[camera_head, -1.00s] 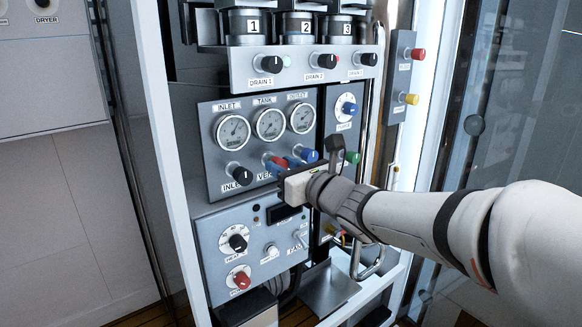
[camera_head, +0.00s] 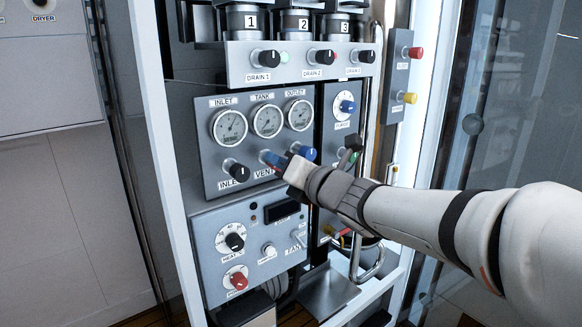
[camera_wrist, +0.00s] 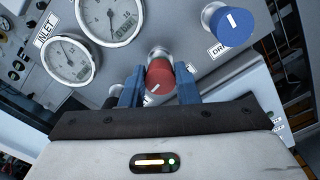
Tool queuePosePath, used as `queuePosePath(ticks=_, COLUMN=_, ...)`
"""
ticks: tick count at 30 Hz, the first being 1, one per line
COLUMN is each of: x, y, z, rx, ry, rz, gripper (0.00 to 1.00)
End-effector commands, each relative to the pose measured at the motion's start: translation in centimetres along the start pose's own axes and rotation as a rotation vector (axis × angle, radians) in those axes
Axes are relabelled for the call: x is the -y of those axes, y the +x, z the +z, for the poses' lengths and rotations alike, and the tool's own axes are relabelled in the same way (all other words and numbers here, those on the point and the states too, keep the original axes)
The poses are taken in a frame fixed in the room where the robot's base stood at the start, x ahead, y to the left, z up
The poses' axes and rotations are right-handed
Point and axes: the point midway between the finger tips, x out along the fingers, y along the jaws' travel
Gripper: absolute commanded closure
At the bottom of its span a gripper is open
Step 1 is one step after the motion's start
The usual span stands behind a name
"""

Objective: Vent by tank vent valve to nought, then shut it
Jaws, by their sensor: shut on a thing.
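The tank vent valve is a red knob with a white mark, seen in the wrist view (camera_wrist: 159,76) between two blue fingers. My gripper (camera_wrist: 160,88) is shut on it. In the head view, my gripper (camera_head: 277,161) is at the panel above the VENT label, and its fingers hide the red knob. The tank gauge (camera_head: 266,121) sits above, between the inlet gauge (camera_head: 229,127) and the outlet gauge (camera_head: 299,115).
The black inlet knob (camera_head: 236,171) is left of my gripper, and a blue knob (camera_head: 308,153) is close on its right. Drain knobs (camera_head: 268,58) run above. A heater panel (camera_head: 205,235) with a red knob (camera_head: 237,281) is below. A white frame post stands at left.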

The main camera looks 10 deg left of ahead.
Motion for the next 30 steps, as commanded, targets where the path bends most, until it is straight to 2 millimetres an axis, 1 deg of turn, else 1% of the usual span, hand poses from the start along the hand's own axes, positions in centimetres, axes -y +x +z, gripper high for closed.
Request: queuePosePath(ticks=30, x=0.17, y=0.02, z=-0.05, rx=-0.002, ry=0.968, rz=-0.001, gripper=0.95)
